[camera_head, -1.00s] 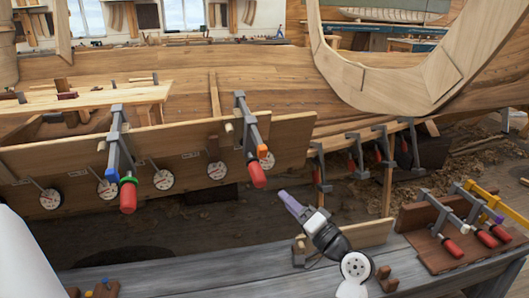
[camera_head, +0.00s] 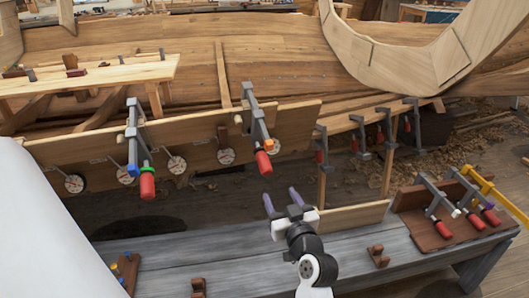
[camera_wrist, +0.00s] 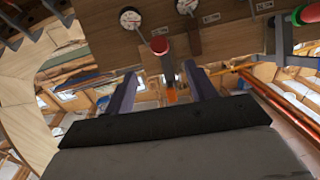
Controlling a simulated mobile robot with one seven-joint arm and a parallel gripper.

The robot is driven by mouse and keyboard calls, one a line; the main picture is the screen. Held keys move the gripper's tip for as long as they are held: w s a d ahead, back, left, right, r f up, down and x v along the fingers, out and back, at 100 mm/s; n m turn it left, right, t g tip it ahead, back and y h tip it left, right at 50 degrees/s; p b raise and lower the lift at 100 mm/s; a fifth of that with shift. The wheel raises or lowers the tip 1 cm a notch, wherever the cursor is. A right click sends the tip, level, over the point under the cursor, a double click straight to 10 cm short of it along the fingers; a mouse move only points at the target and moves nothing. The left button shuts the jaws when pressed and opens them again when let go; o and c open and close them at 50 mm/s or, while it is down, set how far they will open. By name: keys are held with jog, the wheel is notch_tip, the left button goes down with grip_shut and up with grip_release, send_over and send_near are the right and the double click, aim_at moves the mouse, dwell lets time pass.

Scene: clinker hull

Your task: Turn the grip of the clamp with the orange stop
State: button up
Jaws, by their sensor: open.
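The clamp with the orange stop (camera_head: 254,117) hangs on the plank's upper edge, right of its middle. Its orange stop (camera_head: 269,144) sits just above its red grip (camera_head: 263,163).
Another clamp (camera_head: 133,140) with a blue stop, green ring and red grip hangs left on the same plank. Round dials (camera_head: 178,165) line the plank. Several clamps hang at right (camera_head: 360,137); more stand on the grey bench's rack (camera_head: 430,230). Space before the grip looks clear.

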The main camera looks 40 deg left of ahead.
aim_at(268, 173)
jog(key=p+x, duration=0.4)
jog(key=x, duration=0.9)
jog(key=shift+w+a+r, duration=0.1)
jog(key=shift+w+a, duration=0.1)
jog(key=c, duration=1)
